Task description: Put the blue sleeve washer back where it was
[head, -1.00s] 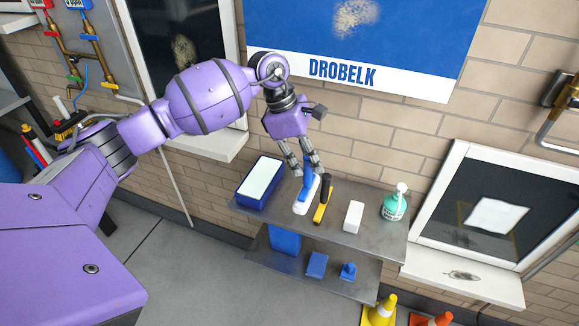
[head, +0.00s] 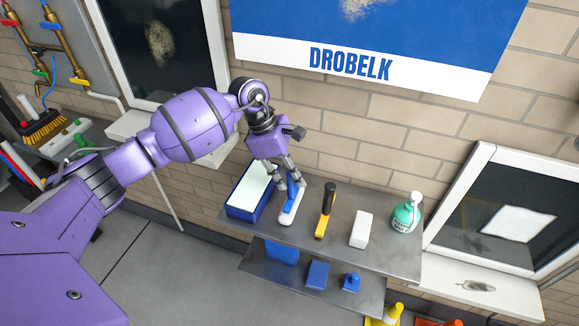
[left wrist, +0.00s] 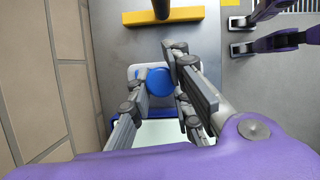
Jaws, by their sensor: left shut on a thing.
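The blue sleeve washer (head: 291,206) has a long white and blue head and a blue upright handle. It is at the left part of the upper metal shelf (head: 300,236), between a blue tray and a yellow tool. My left gripper (head: 290,184) points down and is shut on its handle. In the left wrist view the round blue handle top (left wrist: 158,84) shows between my left fingers (left wrist: 163,88), with part of the white and blue head below. Whether the head rests fully on the shelf I cannot tell. My right gripper is not in view.
The blue tray (head: 233,210) with a pale inside stands close on the left. Blue items (head: 317,273) lie on the lower shelf. A brick wall is behind.

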